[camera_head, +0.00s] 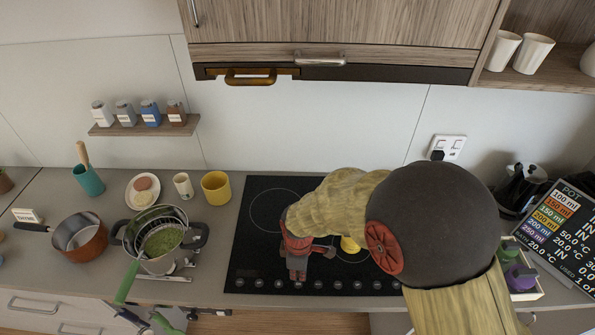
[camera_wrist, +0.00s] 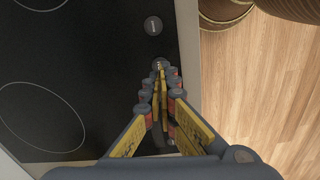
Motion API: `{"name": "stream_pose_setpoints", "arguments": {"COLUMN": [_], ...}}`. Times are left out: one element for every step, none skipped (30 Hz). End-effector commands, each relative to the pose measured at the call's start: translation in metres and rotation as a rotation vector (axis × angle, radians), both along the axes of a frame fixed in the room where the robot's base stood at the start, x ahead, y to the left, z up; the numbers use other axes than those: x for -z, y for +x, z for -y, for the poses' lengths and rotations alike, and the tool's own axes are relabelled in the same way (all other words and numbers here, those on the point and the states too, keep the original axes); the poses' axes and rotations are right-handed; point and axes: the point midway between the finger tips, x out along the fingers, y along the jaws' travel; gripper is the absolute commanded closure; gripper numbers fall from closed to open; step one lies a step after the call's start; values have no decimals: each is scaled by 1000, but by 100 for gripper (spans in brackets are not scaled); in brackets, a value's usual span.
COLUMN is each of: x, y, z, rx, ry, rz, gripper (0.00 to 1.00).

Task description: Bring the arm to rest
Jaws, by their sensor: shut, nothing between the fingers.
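My arm reaches in from the lower right of the head view, and my gripper (camera_head: 297,272) hangs over the front part of the black hob (camera_head: 257,262). In the wrist view my gripper (camera_wrist: 162,70) is shut, its yellow-padded fingers meeting at the tips with nothing between them. The tips are over the front edge strip of the hob (camera_wrist: 60,80), near a round knob. The wooden floor (camera_wrist: 255,90) shows beyond the counter edge. My arm hides part of the hob and the counter to its right.
Left of the hob stand a pot (camera_head: 160,246) with green contents, a copper pan (camera_head: 80,240), a yellow mug (camera_head: 216,188) and a white cup (camera_head: 183,186). A dark screen (camera_head: 555,225) and a kettle (camera_head: 520,188) stand at the right. A cabinet (camera_head: 340,22) hangs above.

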Motion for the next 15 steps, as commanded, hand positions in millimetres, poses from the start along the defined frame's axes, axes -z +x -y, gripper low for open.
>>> {"name": "stream_pose_setpoints", "arguments": {"x": [0, 0, 0, 0, 0, 0, 0, 0, 0, 1, 3, 3, 1, -3, -10], "y": [0, 0, 0, 0, 0, -1, -2, -3, -6, -11, -18, -27, -33, -38, -44], "z": [0, 0, 0, 0, 0, 0, 1, 1, 3, 5, 8, 13, 15, 18, 21], "rx": [0, 0, 3, 9, 19, 39, 60, 85, 125, 158, 194, 245, 284, 324, 377], "ry": [0, 0, 0, 0, 0, -2, -3, -6, -11, -18, -29, -42, -51, -59, -65], "rz": [0, 0, 0, 0, 0, -2, -7, -11, -20, -32, -48, -67, -78, -86, -90], "gripper": [100, 100, 100, 100, 100, 100, 100, 100, 100, 100, 100, 100, 100, 100, 100]}}
